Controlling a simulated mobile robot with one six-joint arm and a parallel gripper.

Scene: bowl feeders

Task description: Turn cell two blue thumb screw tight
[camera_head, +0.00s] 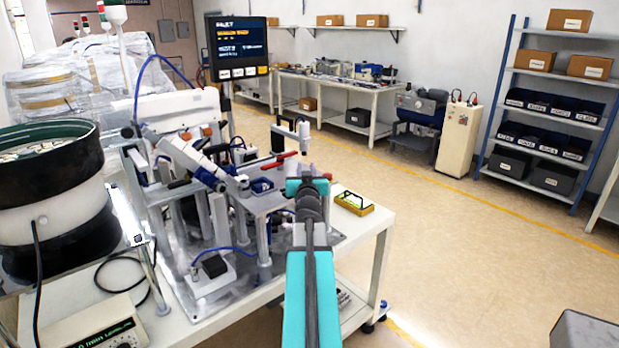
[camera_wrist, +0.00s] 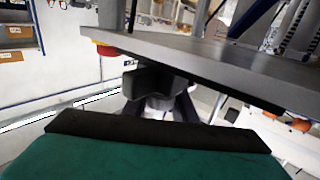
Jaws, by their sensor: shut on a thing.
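My gripper (camera_head: 306,186) is at the right front edge of the raised grey machine plate (camera_head: 262,203) in the head view, mostly covered by my own wrist and arm. In the wrist view my dark gripper (camera_wrist: 152,82) is close under the edge of a grey plate (camera_wrist: 225,62). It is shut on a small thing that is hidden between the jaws. I take this to be the blue thumb screw from its place at the machine, but no blue of the screw shows in either view.
A red and yellow knob (camera_wrist: 105,49) shows beside the plate edge in the wrist view. A bowl feeder (camera_head: 45,190) stands left. A yellow case (camera_head: 354,203) lies right.

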